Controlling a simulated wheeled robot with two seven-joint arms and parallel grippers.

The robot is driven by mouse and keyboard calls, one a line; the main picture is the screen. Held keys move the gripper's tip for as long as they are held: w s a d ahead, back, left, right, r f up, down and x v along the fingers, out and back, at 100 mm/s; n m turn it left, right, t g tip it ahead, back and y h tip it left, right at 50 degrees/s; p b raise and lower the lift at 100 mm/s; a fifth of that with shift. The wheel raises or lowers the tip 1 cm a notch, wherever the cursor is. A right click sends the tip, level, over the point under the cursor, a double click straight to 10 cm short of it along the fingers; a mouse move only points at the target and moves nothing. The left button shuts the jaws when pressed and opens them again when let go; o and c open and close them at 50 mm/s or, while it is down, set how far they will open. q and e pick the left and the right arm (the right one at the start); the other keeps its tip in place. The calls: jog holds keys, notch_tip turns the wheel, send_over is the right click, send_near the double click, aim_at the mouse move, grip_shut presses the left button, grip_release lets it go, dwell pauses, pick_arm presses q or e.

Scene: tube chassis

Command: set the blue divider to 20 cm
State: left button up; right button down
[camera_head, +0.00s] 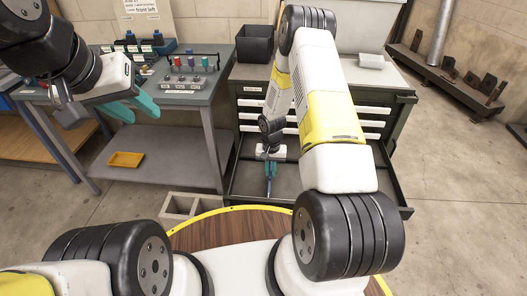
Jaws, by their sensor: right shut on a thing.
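The open drawer (240,188) of the grey cabinet is pulled out toward me. The blue divider (268,188) shows as a thin upright strip inside it, left of the drawer's middle. My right gripper (271,168) reaches down into the drawer and is shut on the divider's top edge. Its fingers hide part of the divider. The forearm of my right arm covers the drawer's right part, and no scale marks can be read. My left gripper (133,107) hangs at the left, in front of the workbench, with its teal fingers apart and empty.
The grey workbench (215,85) at the left carries a stand with several coloured-handled tools (190,63). A yellow tray (126,160) lies on its lower shelf. A black bin (255,43) stands on the cabinet.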

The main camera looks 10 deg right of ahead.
jog(key=d, duration=0.1)
jog(key=s+d, duration=0.1)
jog(key=d, duration=0.3)
jog(key=shift+s+d, duration=0.15)
jog(key=shift+s, duration=0.1)
jog(key=c, duration=1.5)
grip_release()
notch_tip(320, 180, up, 8)
